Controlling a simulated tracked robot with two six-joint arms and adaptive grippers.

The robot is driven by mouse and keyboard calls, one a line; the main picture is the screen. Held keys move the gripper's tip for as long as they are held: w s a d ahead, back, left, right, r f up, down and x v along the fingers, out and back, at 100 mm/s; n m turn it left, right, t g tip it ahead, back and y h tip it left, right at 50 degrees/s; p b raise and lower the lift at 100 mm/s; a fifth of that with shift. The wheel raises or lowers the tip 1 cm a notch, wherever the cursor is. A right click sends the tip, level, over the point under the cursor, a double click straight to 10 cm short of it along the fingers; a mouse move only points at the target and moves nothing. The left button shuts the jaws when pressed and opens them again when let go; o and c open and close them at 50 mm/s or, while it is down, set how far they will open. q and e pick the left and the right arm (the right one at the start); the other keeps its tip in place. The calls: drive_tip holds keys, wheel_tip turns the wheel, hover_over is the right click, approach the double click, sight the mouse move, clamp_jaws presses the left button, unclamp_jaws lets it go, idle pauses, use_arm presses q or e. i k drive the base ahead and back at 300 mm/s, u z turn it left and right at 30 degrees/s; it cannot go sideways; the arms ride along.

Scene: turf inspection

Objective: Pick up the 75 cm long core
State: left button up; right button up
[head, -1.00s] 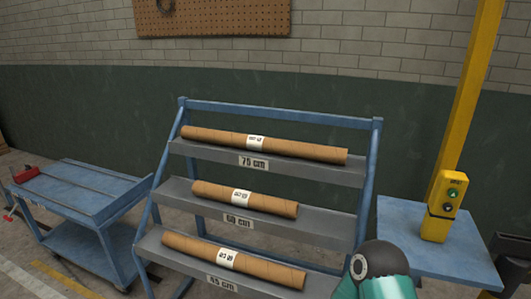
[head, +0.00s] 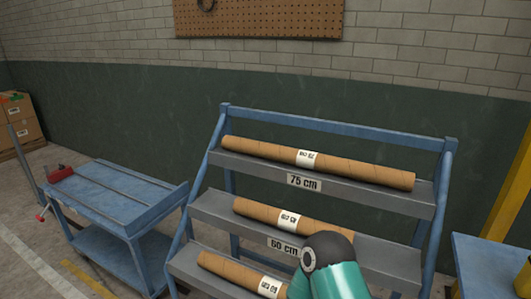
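The 75 cm core (head: 365,174) is a long brown cardboard tube with a white label. It lies on the top shelf of a blue rack, above a "75 cm" sign (head: 305,182). Neither gripper is in view, and nothing touches the top core.
A blue cart (head: 130,200) with a red vise-like tool (head: 60,173) stands left of the rack (head: 210,165). A blue table (head: 492,270) and yellow post (head: 515,190) are at the right. Boxes (head: 20,125) stand far left. Floor shows between cart and rack.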

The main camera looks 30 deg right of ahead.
sight(379, 175)
drive_tip(key=i, duration=0.9)
drive_tip(key=z, duration=0.55)
